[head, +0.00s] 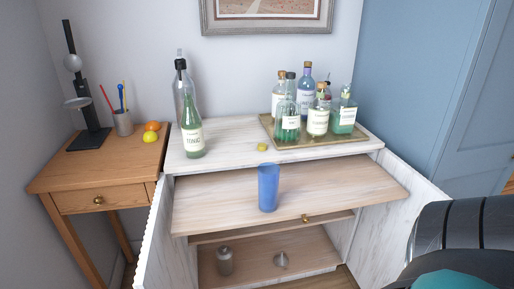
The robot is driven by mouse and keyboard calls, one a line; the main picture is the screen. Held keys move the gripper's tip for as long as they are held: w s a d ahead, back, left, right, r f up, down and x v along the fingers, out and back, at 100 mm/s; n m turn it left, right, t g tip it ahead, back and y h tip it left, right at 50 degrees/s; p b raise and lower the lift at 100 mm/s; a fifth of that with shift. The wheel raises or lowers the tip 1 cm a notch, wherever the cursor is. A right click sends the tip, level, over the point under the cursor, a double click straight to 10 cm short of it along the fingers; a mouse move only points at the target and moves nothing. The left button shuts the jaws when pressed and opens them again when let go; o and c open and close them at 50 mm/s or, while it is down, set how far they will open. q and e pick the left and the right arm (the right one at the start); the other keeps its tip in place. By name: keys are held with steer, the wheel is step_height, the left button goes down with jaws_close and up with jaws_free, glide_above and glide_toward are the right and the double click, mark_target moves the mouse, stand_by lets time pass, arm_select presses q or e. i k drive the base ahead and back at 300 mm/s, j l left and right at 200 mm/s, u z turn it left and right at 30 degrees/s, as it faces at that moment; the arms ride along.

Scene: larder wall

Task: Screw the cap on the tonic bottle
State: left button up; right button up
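The green tonic bottle (191,138) with a white label stands upright at the left end of the cabinet's white top. A small yellow cap (262,147) lies on the same top, to the right of the bottle and near the front edge, apart from it. The bottle's mouth overlaps a taller clear bottle behind it, so I cannot clearly make out its rim. Neither of my grippers shows in the head view. A dark, rounded part of my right arm fills the lower right corner.
A blue tumbler (268,187) stands on the pulled-out wooden shelf (220,200). A tray (352,138) with several bottles is at the back right. A shaker (225,261) and a metal piece (281,261) are below. The cabinet doors stand open. The top's middle is mostly clear.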

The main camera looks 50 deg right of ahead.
mark_target(192, 126)
steer(key=k+l, duration=0.1)
steer(key=l, duration=0.45)
steer(key=k+l, duration=0.1)
steer(key=l, duration=0.4)
steer(key=k+l, duration=0.1)
steer(key=l, duration=0.45)
steer(key=k+l, duration=0.1)
steer(key=l, duration=0.4)
